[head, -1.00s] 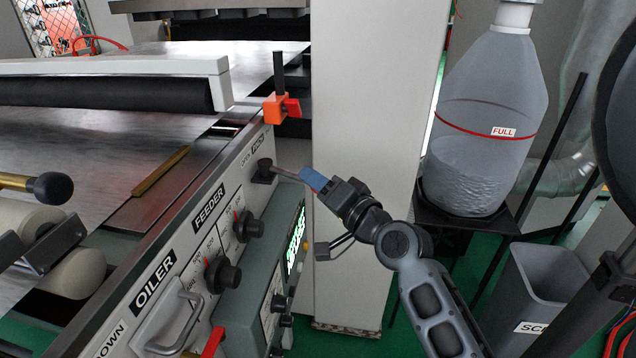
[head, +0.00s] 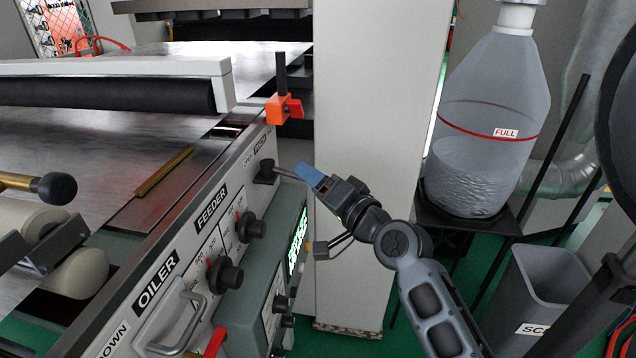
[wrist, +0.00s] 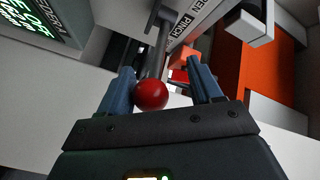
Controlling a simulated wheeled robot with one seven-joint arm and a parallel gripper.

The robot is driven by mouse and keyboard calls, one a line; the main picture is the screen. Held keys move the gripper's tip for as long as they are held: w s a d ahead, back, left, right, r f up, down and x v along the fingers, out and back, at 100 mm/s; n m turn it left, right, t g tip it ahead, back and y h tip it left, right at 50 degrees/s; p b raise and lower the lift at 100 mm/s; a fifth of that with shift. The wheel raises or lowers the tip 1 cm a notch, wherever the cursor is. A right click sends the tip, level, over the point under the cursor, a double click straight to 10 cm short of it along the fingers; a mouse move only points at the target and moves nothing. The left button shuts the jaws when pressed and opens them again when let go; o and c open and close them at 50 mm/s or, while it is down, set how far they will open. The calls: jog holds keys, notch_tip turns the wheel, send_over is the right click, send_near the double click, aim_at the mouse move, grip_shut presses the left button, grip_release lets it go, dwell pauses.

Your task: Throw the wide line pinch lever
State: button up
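The pinch lever is a dark rod on a black pivot (head: 266,171), below the OPEN/PINCH label on the machine's side panel. Its rod points right toward my gripper (head: 311,176). In the wrist view the lever's red ball knob (wrist: 151,95) sits between the two blue fingers of my gripper (wrist: 160,88). The knob is close against the left finger, and a clear gap shows to the right finger. I cannot tell whether the left finger touches it. In the head view the fingers hide the knob.
An orange clamp (head: 283,108) stands above the lever on the machine's edge. Black FEEDER knobs (head: 250,227) lie below left, and a green-lit display (head: 298,243) is below. A pale column (head: 380,120) stands right behind my gripper. A large bottle (head: 490,125) is at right.

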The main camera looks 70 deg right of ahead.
jog(key=shift+s+f, duration=0.15)
dwell(0.4)
jog(key=shift+s+a+f, duration=0.1)
jog(key=shift+s+a, duration=0.05)
jog(key=shift+s, duration=0.15)
jog(key=b+v, duration=0.2)
jog(key=v, duration=0.5)
jog(key=shift+a, duration=0.1)
dwell(0.3)
